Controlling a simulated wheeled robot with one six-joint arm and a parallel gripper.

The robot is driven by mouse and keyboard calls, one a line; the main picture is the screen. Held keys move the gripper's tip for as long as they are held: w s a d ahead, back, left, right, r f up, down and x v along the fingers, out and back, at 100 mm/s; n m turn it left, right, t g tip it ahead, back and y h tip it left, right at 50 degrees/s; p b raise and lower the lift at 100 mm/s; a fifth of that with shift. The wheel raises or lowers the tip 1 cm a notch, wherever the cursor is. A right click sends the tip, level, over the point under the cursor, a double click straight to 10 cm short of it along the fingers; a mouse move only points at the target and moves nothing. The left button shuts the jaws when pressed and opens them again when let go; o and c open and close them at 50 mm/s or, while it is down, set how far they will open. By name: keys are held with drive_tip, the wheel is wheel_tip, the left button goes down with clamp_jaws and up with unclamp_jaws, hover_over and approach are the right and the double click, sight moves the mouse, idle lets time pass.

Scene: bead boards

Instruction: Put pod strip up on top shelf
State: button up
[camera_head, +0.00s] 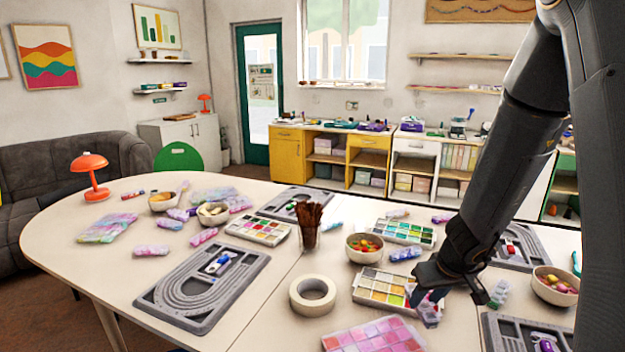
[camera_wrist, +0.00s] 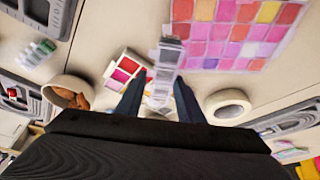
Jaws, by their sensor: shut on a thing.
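My gripper (camera_head: 430,295) is low over the right part of the large table, beside a paint palette. It is shut on a small pale strip with purple and grey sections, the pod strip (camera_head: 430,314). In the wrist view the strip (camera_wrist: 167,62) sticks out between the two dark fingers (camera_wrist: 158,98). Its lower part is partly hidden by them. I cannot tell whether it still touches the table. On the back wall at right, an upper shelf (camera_head: 472,57) hangs above a lower shelf (camera_head: 455,89). Two small shelves (camera_head: 162,61) also hang on the left wall.
Close around my gripper are the palette (camera_head: 370,289), a tape roll (camera_head: 312,295), a pink tile sheet (camera_head: 375,337) and a bowl (camera_head: 365,248). Grey bead boards (camera_head: 203,287) and a brush cup (camera_head: 309,237) stand on the table. Cabinets (camera_head: 350,150) line the back wall.

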drive_tip(key=shift+s+a+m+h, duration=0.3)
drive_tip(key=shift+s+a+m, duration=0.2)
drive_tip(key=shift+s+m, duration=0.4)
drive_tip(key=a, duration=0.7)
drive_tip(key=w+r+n+y, duration=0.1)
drive_tip(key=w+r+n, duration=0.2)
drive_tip(key=w+r, duration=0.2)
drive_tip(key=shift+w, duration=0.25)
